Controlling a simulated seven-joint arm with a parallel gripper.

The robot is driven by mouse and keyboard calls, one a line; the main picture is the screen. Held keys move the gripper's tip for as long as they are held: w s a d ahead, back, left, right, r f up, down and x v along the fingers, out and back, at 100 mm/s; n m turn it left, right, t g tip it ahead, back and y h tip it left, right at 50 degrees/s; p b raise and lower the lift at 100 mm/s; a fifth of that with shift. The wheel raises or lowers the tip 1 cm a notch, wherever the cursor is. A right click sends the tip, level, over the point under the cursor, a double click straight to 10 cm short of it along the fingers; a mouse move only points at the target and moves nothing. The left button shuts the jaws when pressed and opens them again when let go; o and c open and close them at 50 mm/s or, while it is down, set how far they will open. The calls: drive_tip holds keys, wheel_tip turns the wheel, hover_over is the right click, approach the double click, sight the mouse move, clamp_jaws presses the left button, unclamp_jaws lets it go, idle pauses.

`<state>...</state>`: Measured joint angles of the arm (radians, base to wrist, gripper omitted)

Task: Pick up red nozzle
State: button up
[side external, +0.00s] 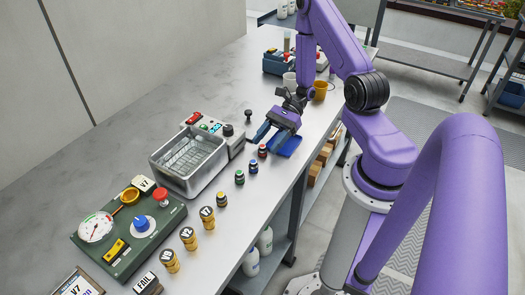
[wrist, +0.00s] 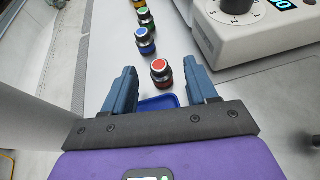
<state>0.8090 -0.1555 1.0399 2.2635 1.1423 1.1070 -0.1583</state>
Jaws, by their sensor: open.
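In the wrist view the red nozzle (wrist: 160,71) appears between and slightly beyond my two blue fingertips. My gripper (side external: 270,138) is open and empty, above the bench beside the nozzle. The gripper also shows in the wrist view (wrist: 159,78), with a gap on both sides of the nozzle. Its exact height above the nozzle is hard to tell.
A blue tray (side external: 289,147) lies under my gripper. Blue (side external: 253,167), yellow (wrist: 145,17) and green (side external: 239,177) nozzles continue the row. A metal bath with a white control unit (side external: 190,160) stands beside it. Gold canisters (side external: 207,216) and a green gauge panel (side external: 128,240) are farther along.

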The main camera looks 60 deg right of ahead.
drive_tip(key=shift+w+a+f, duration=0.1)
drive_tip(key=shift+a+f, duration=0.15)
drive_tip(key=shift+a, duration=0.4)
clamp_jaws()
drive_tip(key=shift+r, duration=0.1)
